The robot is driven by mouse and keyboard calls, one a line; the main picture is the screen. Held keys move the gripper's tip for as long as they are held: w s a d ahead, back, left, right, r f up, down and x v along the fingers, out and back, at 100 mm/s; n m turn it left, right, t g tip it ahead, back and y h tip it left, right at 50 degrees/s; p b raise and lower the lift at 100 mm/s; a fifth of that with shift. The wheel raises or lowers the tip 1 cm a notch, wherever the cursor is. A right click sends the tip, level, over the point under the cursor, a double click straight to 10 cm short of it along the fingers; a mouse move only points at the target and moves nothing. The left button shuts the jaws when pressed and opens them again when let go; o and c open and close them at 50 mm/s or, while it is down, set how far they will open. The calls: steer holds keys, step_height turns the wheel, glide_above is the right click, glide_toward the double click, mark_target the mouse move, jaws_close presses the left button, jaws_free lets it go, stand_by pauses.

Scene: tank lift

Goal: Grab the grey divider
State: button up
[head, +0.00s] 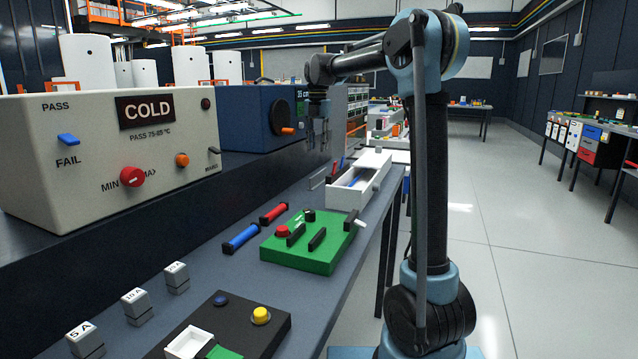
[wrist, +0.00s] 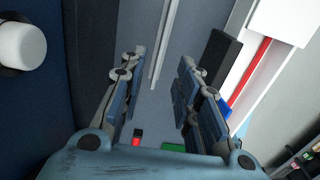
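The grey divider (head: 318,179) is a thin light-grey strip on the bench, just left of the open white box, in the head view. In the wrist view the divider (wrist: 164,45) runs lengthwise away from the camera, in line with the gap between my fingers. My gripper (head: 318,143) hangs pointing down above the bench, over the divider and apart from it. In the wrist view my gripper (wrist: 163,65) is open, with nothing between its fingers. The divider's near end shows below the fingertips.
The white box (head: 352,197) with red and blue items stands right of the divider. A blue cabinet (head: 255,112) stands behind left. A green board (head: 310,243), red cylinder (head: 274,213) and blue cylinder (head: 241,238) lie nearer.

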glide_above(319, 174)
steer(key=f, duration=0.4)
steer(key=w+f, duration=0.1)
steer(key=f, duration=0.1)
steer(key=shift+a+f, duration=0.2)
steer(key=shift+a, duration=0.05)
steer(key=shift+s+d+f, duration=0.1)
steer(key=shift+f, duration=1.3)
steer(key=shift+s+d+f, duration=0.1)
steer(key=shift+f, duration=1.3)
jaws_close()
